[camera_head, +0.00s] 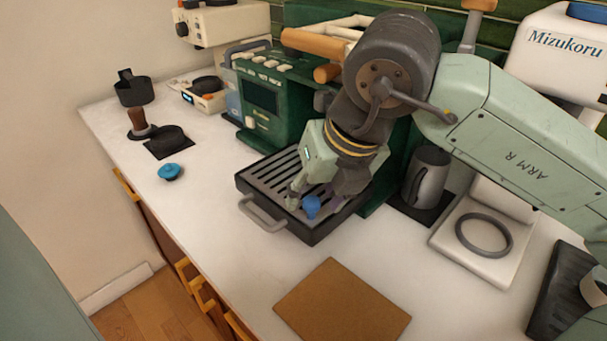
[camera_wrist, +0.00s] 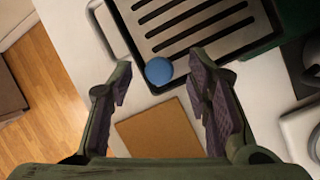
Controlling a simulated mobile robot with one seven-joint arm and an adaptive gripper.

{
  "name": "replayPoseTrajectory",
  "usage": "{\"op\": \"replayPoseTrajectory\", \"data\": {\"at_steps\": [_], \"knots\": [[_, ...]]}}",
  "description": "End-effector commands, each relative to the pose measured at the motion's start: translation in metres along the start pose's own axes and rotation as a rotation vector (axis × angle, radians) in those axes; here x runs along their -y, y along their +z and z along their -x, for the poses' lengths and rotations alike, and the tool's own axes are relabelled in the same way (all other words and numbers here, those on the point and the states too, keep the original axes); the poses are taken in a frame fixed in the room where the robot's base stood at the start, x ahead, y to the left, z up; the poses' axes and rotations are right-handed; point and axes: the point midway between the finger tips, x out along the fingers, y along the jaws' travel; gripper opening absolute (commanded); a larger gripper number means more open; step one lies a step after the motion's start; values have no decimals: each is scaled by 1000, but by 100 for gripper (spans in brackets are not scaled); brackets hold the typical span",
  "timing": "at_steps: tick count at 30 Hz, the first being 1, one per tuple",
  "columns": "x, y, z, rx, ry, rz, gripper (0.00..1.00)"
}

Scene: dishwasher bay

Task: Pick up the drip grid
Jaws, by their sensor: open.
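The drip grid (camera_head: 271,173) is a grey slotted plate lying in a black drip tray (camera_head: 316,235) with a grey front handle (camera_head: 262,214). In the wrist view the grid (camera_wrist: 200,40) fills the upper middle. A round blue knob (camera_head: 311,207) shows at the grid's near end; in the wrist view this knob (camera_wrist: 158,71) overlaps the grid's corner. I cannot tell whether it is fixed to the grid. My gripper (camera_head: 313,199) is open above the near end of the grid. In the wrist view its fingers (camera_wrist: 161,72) are on either side of the knob, apart from it. The arm hides part of the grid.
The green coffee machine (camera_head: 262,100) stands behind the tray. A steel pitcher (camera_head: 427,177) and a white scale (camera_head: 475,259) with a ring are to the right. A brown mat (camera_head: 343,303) lies in front.

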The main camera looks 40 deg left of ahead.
Motion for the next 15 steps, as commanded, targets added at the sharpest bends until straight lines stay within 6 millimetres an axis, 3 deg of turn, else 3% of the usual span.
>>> {"op": "replayPoseTrajectory", "data": {"at_steps": [10,15], "knots": [[0,0,-11,0,1,0,45],[0,0,-10,0,0,0,34]]}}
